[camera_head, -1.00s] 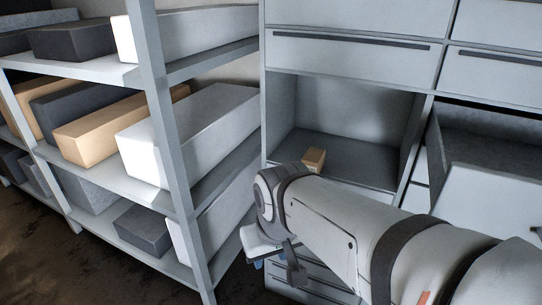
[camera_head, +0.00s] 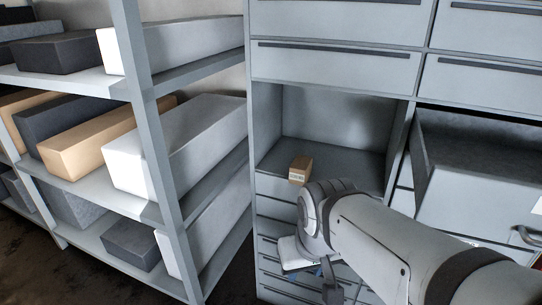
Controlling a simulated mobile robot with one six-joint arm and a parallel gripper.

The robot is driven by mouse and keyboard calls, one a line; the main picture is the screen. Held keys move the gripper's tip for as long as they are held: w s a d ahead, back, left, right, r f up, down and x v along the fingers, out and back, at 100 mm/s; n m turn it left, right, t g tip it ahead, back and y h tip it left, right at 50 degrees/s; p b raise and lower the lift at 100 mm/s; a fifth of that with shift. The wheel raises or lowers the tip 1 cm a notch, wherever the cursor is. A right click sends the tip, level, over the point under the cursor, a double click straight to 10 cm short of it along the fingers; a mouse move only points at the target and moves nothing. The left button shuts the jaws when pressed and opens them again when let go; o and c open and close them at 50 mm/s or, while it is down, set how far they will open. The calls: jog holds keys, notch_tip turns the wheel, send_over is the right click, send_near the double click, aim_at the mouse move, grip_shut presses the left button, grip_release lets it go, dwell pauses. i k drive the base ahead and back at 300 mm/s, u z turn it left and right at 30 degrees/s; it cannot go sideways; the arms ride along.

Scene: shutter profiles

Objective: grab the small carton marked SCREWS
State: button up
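The small brown carton (camera_head: 300,169) sits at the front left of an open compartment (camera_head: 340,158) in the grey cabinet. A pale label with dark print shows on its front, too small to read surely. My gripper (camera_head: 318,278) hangs at the end of my arm, below and a little right of the carton, in front of the lower drawers. It is apart from the carton. Its fingers are partly hidden by my wrist, and their opening does not show clearly.
Closed drawers (camera_head: 335,66) lie above the compartment. An open drawer (camera_head: 475,175) juts out at the right. A shelf rack (camera_head: 150,130) with long white, tan and dark boxes stands at the left. The compartment is otherwise clear.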

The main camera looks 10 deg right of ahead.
aim_at(300, 169)
jog(key=z, duration=0.1)
jog(key=i, duration=1)
jog(key=u, duration=0.1)
